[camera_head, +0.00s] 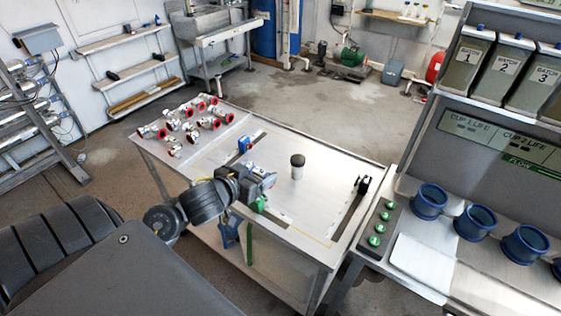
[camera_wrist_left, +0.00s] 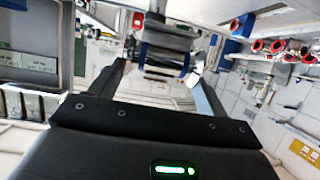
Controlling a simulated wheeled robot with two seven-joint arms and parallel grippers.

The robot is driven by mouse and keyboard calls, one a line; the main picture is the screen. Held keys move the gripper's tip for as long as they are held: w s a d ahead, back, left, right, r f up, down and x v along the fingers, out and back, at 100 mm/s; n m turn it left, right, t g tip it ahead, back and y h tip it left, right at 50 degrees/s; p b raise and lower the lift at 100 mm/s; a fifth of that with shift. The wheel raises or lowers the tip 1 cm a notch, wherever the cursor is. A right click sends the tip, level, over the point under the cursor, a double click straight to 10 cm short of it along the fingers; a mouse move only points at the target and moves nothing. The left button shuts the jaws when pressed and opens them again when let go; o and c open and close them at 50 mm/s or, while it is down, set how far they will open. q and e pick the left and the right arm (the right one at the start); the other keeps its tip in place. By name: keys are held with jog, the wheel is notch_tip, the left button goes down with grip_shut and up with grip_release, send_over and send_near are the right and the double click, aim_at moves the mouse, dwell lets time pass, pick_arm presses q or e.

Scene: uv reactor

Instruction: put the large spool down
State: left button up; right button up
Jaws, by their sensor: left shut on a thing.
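My left gripper (camera_head: 262,186) is over the left part of the steel workbench (camera_head: 320,165). In the left wrist view its two fingers are shut on a metallic piece with dark and blue bands (camera_wrist_left: 165,50), which I take as the large spool. In the head view the gripper and wrist hide most of it, and I cannot tell whether it touches the bench. A blue fixture (camera_head: 244,144) stands just behind the gripper on the bench. My right gripper is not in view.
Several red-flanged pipe pieces (camera_head: 185,127) crowd the bench's far left end. A dark-capped cylinder (camera_head: 297,167) stands mid-bench, right of the gripper. A small black fixture (camera_head: 363,185) is near the right end. Blue cups (camera_head: 430,201) stand on the right-hand station.

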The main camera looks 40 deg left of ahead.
pick_arm(q)
jog(key=shift+s+a+r+m+h, duration=0.1)
jog(key=shift+s+a+m+h, duration=0.1)
jog(key=shift+s, duration=0.35)
jog(key=shift+s+a+r+m+h, duration=0.1)
jog(key=shift+s+h, duration=0.1)
jog(key=shift+s, duration=0.3)
jog(key=shift+w+d+f+b, duration=0.1)
jog(key=shift+w+f+b, duration=0.85)
jog(key=shift+b, duration=0.3)
jog(key=f+b+x, duration=0.1)
jog(key=x, duration=0.3)
jog(key=b+x, duration=0.2)
jog(key=x, duration=0.3)
jog(key=s+f+b+x, duration=0.1)
jog(key=b+x, duration=0.1)
jog(key=x, duration=0.2)
jog(key=shift+w+d+f, duration=0.15)
jog(key=shift+d+f, duration=0.2)
jog(key=shift+d, duration=0.05)
jog(key=shift+w+f+b, duration=0.2)
jog(key=shift+f+b, duration=0.2)
jog(key=shift+f, duration=0.6)
jog(key=shift+w+f+b, duration=0.25)
jog(key=shift+f+b, duration=0.15)
jog(key=shift+f, duration=0.55)
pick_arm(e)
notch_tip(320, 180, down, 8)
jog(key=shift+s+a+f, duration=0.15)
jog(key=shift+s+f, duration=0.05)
